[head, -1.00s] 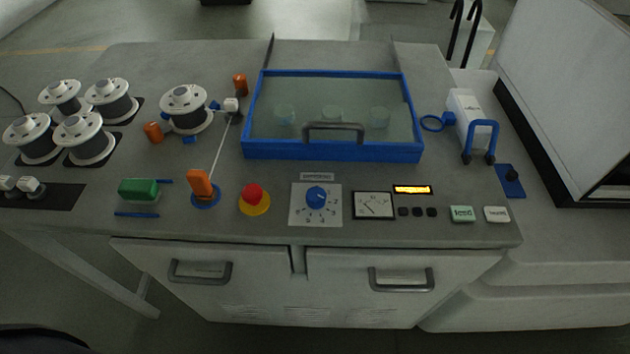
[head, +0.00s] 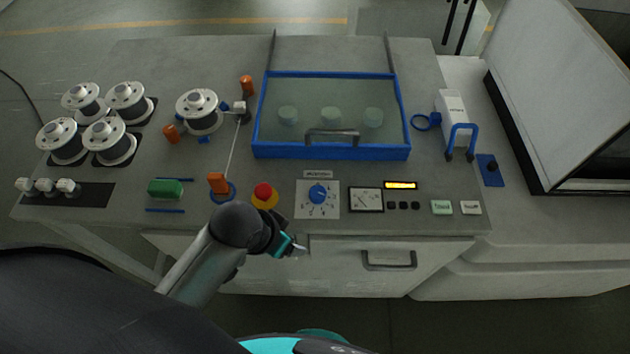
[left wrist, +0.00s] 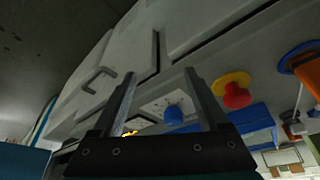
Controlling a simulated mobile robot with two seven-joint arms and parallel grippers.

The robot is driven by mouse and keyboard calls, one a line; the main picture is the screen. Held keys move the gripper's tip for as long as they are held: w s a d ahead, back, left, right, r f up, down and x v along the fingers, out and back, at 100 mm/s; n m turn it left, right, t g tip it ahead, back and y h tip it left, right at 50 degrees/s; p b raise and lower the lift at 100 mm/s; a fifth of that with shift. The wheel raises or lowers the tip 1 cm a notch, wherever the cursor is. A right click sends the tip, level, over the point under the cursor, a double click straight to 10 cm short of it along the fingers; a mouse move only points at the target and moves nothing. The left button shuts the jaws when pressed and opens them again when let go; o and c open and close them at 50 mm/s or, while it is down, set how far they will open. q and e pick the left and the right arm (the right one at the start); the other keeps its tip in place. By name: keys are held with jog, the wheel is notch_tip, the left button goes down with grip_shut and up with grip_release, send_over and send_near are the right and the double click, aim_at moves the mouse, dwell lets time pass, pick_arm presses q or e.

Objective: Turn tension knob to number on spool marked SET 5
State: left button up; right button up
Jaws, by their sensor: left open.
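The tension knob (head: 318,194) is blue and sits on a white dial plate (head: 331,211) on the front panel; the dial numbers are too small to read. In the left wrist view the knob (left wrist: 173,115) shows between the two fingers. My left gripper (head: 296,246) is open and empty, in front of the panel edge and below and slightly left of the knob, apart from it. A white spool (head: 199,104) is mounted on the machine with wire; several more spools (head: 103,134) stand at the left. I cannot read any SET marking. My right gripper is out of view.
A red emergency button (head: 264,191) on a yellow base is left of the dial. A gauge (head: 366,200), orange display (head: 400,185) and small buttons lie right. The blue-framed glass lid (head: 330,152) is behind. Drawer handles (head: 389,262) project in front.

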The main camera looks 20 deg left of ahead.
pick_arm(q)
jog(key=w+d+r+m+h+p, duration=0.2)
jog(key=w+r+m, duration=0.3)
jog(key=r, duration=0.4)
jog(key=m+g, duration=0.2)
jog(key=m, duration=0.1)
send_near(316, 192)
jog(key=shift+t+h, duration=0.3)
jog(key=x, duration=0.9)
jog(key=shift+s+a+f+b, duration=0.15)
jog(key=shift+s+f+b, duration=0.1)
jog(key=shift+b, duration=0.15)
jog(key=shift+c, duration=0.4)
grip_shut()
